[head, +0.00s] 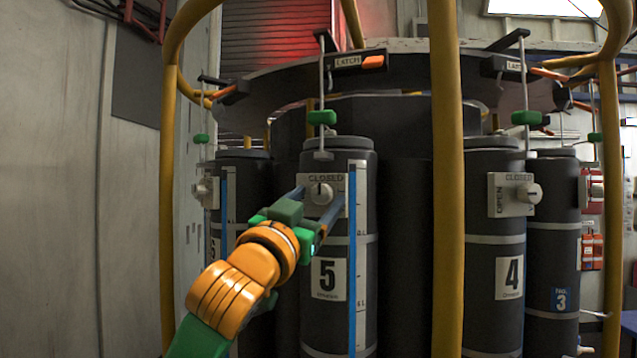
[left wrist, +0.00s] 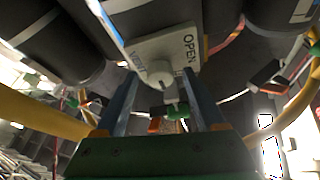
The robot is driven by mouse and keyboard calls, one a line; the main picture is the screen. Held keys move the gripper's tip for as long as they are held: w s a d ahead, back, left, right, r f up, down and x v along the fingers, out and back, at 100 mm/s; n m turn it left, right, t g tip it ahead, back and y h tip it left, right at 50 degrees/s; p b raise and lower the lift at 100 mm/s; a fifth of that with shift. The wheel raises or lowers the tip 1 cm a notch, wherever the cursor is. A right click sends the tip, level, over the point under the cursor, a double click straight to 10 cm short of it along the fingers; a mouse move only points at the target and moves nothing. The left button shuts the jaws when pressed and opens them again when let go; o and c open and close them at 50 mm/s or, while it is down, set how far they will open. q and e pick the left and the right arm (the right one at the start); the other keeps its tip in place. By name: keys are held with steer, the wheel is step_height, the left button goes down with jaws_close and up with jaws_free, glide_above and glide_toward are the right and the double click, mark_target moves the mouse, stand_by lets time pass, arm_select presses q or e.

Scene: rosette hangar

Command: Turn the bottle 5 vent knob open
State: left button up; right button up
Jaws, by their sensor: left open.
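Bottle 5 (head: 328,330) is a dark grey upright cylinder with a white "5" label, in the middle of the head view. Its white vent plate, reading CLOSED at the top, carries a round pale knob (head: 319,192) with a dark upright mark. The knob also shows in the left wrist view (left wrist: 159,74), on the plate with OPEN printed on it (left wrist: 184,50). My left gripper (head: 318,198) is open, its two blue-grey fingers reaching to either side of the knob. I cannot tell whether they touch it. My right gripper is not in view.
Bottle 4 (head: 482,270), with its own vent knob (head: 529,193), stands to the right. Yellow posts (head: 446,180) rise in front of the rack. A green-handled rod (head: 322,117) and an orange-tabbed latch (head: 360,61) are above bottle 5.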

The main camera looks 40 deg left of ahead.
arm_select(q)
steer(key=shift+w+a+r, duration=0.15)
steer(key=shift+w, duration=0.5)
steer(key=shift+s, duration=0.25)
steer(key=shift+c, duration=0.3)
jaws_close()
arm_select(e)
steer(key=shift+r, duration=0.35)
